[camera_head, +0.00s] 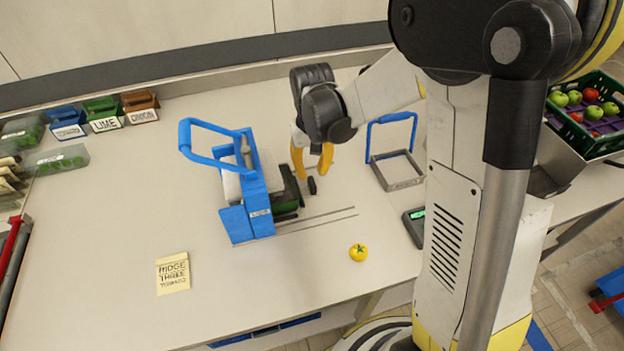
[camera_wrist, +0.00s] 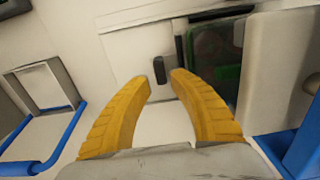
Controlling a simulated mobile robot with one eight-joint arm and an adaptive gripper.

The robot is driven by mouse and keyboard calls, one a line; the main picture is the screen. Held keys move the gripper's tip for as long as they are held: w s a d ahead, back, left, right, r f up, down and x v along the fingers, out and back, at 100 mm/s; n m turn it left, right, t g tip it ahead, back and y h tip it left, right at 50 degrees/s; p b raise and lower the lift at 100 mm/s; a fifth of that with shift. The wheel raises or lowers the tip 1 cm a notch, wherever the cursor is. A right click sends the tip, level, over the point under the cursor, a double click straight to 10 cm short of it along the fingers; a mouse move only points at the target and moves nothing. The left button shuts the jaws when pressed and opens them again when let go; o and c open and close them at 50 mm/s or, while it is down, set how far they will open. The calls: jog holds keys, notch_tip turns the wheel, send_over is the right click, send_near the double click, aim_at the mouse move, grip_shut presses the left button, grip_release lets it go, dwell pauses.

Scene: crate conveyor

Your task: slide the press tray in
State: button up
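The blue press (camera_head: 258,212) with its looped lever raised stands on the table. Its dark green press tray (camera_head: 285,204) sticks partly out of the right side, above two thin rails. A small black knob (camera_head: 312,186) stands at the tray's outer side. The tray also shows in the wrist view (camera_wrist: 222,58), right of the black knob (camera_wrist: 158,69). My gripper (camera_head: 312,172) is open above the knob. In the wrist view its yellow fingertips (camera_wrist: 162,77) are apart, with the knob showing between them and the gap empty. I cannot tell the exact height above the knob.
A blue-handled metal frame (camera_head: 400,184) stands right of the press. A yellow tomato (camera_head: 358,252) and a note (camera_head: 173,273) lie nearer the front. A device with a green display (camera_head: 415,226) is by the right edge. Labelled bins (camera_head: 104,116) line the back left.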

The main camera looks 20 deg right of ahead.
aim_at(310, 182)
notch_tip(310, 182, up, 7)
jog(key=o, duration=0.8)
jog(key=shift+r, duration=0.1)
jog(key=n+p, duration=0.2)
jog(key=n, duration=0.4)
jog(key=f+n+p, duration=0.1)
jog(key=n+p, duration=0.1)
jog(key=n, duration=0.4)
jog(key=n+p, duration=0.2)
jog(key=n, duration=0.4)
jog(key=shift+a+f+p, duration=0.25)
jog(key=shift+f+p, duration=0.05)
notch_tip(310, 182, down, 10)
jog(key=b, duration=0.2)
jog(key=shift+f+b, duration=0.2)
jog(key=shift+b, duration=0.1)
jog(key=shift+c, duration=0.5)
grip_shut()
